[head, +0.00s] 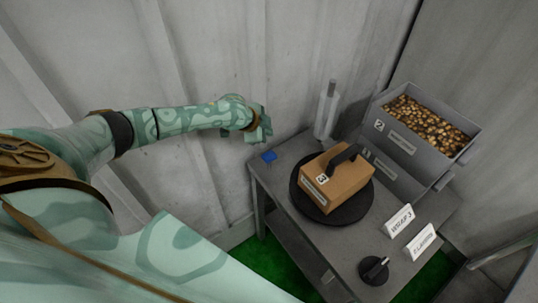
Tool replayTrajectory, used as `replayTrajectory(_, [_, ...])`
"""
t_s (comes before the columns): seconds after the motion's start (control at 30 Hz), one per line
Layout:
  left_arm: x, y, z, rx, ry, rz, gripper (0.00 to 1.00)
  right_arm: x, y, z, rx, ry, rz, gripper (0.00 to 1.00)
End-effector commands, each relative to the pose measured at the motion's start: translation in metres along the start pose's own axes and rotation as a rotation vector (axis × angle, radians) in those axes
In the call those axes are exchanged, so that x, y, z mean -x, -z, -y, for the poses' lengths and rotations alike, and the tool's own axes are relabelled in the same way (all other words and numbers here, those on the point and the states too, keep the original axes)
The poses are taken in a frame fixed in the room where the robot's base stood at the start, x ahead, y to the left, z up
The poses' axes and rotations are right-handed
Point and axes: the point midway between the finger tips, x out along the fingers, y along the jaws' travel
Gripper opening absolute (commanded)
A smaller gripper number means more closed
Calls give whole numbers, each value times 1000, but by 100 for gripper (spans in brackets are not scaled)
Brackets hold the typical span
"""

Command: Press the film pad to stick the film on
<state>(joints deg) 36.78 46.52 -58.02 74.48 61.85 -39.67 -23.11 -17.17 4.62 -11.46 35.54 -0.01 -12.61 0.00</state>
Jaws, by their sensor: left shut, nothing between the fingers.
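A small blue square pad (268,156), which looks like the film pad, lies at the left back corner of the grey table (280,172). A brown box (345,187) with a black handle and a label with a 3 sits on a round black turntable (318,210). A pale upright roll (325,112), perhaps the film, stands behind the box. My left gripper (264,130) is shut and empty, above and slightly left of the blue pad and apart from it. My right gripper is out of view. I cannot tell whether any film is on the box.
A black knob (374,270) is on the table's near right part. Two white signs stand beside it, one reading WRAP 3 (398,221). A grey bin (400,145) marked 2, full of brown nuggets, is at the back right. A corrugated wall (210,60) rises behind.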

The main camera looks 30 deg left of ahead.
Motion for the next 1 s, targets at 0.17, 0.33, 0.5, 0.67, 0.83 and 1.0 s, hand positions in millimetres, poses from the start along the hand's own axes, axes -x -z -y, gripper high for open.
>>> replayTrajectory(0.17, [-4, -2, -2, 1, 0, 0, 0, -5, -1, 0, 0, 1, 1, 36])
replayTrajectory(0.33, [-16, -9, -9, 0, 0, 0, 0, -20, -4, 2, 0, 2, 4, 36])
replayTrajectory(0.5, [-35, -19, -19, 0, -1, 1, 0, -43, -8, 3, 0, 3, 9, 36])
replayTrajectory(0.67, [-54, -30, -30, 1, -2, 1, 0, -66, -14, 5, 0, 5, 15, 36])
replayTrajectory(0.83, [-67, -36, -36, 2, -1, 0, 0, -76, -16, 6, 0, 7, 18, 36])
replayTrajectory(1.0, [-71, -38, -38, 1, 0, 0, 0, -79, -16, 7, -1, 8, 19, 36])
